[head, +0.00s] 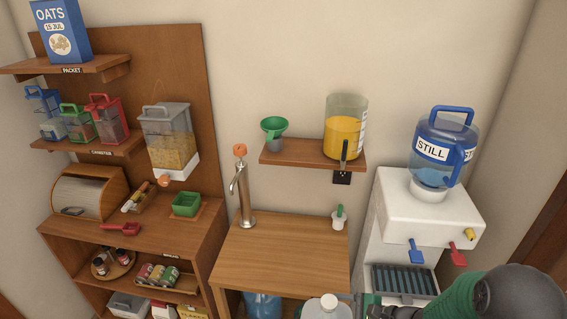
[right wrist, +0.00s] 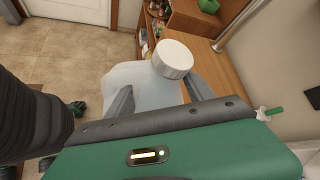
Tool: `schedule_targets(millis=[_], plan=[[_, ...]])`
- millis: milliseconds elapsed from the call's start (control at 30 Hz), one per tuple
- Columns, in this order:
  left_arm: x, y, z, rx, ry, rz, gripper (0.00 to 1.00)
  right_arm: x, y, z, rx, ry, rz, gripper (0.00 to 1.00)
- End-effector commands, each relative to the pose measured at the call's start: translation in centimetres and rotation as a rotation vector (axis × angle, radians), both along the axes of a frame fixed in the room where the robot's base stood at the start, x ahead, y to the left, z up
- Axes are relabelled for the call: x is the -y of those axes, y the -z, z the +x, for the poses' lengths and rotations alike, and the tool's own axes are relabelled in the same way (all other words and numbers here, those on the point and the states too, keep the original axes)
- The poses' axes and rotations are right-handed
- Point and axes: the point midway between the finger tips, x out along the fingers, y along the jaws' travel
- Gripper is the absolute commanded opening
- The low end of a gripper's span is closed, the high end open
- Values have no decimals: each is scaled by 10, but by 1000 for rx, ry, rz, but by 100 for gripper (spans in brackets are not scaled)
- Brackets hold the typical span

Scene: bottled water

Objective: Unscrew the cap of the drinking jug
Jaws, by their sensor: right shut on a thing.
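The drinking jug (right wrist: 140,82) is translucent, with a wide white ribbed cap (right wrist: 173,58) on its neck, in the right wrist view. In the head view its cap (head: 328,303) and shoulder show at the bottom edge, in front of the wooden counter; its lower part is cut off. My right gripper (right wrist: 160,92) has a grey finger on either side of the jug below the cap and is shut on the jug. The exact contact is hard to see. In the head view my green and black right arm comes in at lower right. My left gripper is not in view.
A wooden counter (head: 280,250) with a tap (head: 243,195) is behind the jug. A white dispenser (head: 425,210) carries a blue STILL bottle (head: 436,148) at right. A shelf (head: 290,153) holds a funnel and an orange-filled container. The tiled floor (right wrist: 60,45) shows at left.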

Motion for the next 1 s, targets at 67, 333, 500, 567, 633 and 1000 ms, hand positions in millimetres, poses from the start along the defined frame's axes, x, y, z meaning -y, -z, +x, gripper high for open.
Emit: schedule_targets(millis=[67, 333, 500, 567, 633, 1000], plan=[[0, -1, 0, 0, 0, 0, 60, 17, 6, -12, 3, 16, 7, 0], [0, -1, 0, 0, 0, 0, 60, 58, 27, -56, 10, 59, 23, 0], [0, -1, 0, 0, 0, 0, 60, 67, 30, -70, 18, 73, 31, 0], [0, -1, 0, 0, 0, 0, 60, 68, 31, -72, 19, 74, 32, 0], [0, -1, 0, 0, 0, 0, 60, 68, 31, -72, 19, 74, 33, 0], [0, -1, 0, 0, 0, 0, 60, 33, 36, -67, 17, -86, 32, 0]])
